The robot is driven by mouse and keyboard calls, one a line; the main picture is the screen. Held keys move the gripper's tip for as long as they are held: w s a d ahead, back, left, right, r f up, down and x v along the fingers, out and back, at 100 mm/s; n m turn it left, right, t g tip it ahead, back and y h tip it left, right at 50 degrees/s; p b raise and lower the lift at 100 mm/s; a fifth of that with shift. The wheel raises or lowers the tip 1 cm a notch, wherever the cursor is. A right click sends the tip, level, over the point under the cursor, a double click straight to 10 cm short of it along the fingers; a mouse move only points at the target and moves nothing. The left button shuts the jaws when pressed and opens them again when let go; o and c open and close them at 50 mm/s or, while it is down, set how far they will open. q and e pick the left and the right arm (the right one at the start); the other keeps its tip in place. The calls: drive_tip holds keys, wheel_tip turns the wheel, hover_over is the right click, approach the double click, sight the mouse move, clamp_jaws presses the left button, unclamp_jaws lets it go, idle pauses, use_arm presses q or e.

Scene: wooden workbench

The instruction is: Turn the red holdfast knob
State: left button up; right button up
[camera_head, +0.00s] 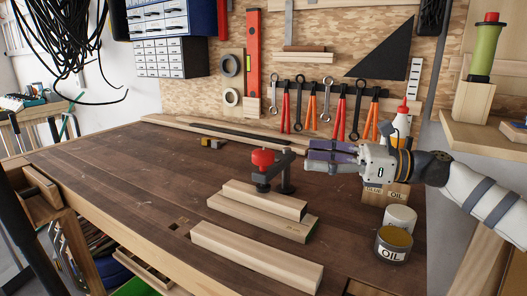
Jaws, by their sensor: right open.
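The red knob (263,159) sits on top of the black holdfast (285,172), which stands upright on the workbench. The holdfast's pad presses down toward a stack of two light wooden boards (264,198). My right gripper (311,158) comes in from the right, just right of the knob and over the holdfast's post. Its purple-grey fingers point left at about the knob's height. They are open and look empty, with a gap to the knob. My left gripper is out of view.
A loose wooden beam (255,257) lies in front of the boards. An oil can (393,246) and a white cylinder (399,218) stand under my right arm, near a wooden box (397,191). The workbench (130,180) is mostly clear to the left. Tools hang on the back panel.

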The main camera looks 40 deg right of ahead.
sight(264, 151)
drive_tip(key=b+x, duration=0.2)
drive_tip(key=x, duration=0.9)
drive_tip(key=shift+s+a+f+b, duration=0.15)
drive_tip(key=shift+f+b, duration=0.05)
drive_tip(key=shift+b, duration=0.15)
drive_tip(key=shift+a+r, duration=0.1)
drive_tip(key=shift+r, duration=0.1)
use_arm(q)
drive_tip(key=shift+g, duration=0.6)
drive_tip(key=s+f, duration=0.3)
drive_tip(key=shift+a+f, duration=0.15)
use_arm(e)
drive_tip(key=shift+c, duration=0.5)
